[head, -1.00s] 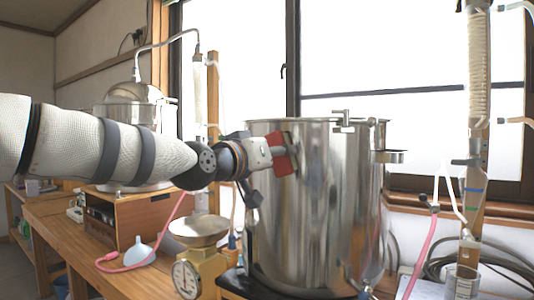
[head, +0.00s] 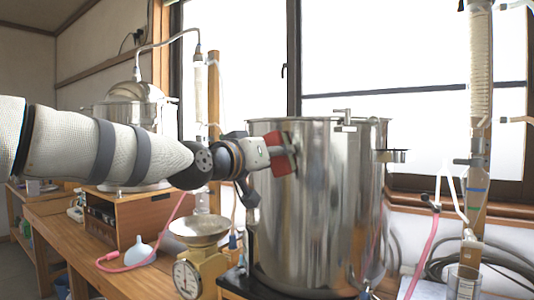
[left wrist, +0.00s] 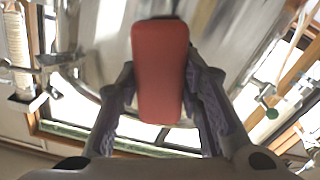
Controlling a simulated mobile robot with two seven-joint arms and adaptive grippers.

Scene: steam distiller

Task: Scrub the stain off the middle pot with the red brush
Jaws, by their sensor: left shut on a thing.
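The middle pot (head: 325,220) is a large, shiny steel vessel that stands upright right of centre in the head view. My left gripper (head: 268,155) comes in from the left at the pot's upper left side. It is shut on the red brush (head: 284,158), which is at the pot's wall and seems to touch it. In the left wrist view the red brush (left wrist: 160,70) sits between the two fingers, with the blurred steel wall behind it. I cannot make out a stain on the visible wall; the brush and gripper hide part of it. My right gripper is not in view.
A yellow scale (head: 200,265) with a metal pan stands left of the pot. Behind it are a wooden box (head: 135,222), a small funnel (head: 138,250) and another steel pot (head: 125,120). A glass column (head: 478,150) and pink hose (head: 424,250) stand at the right.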

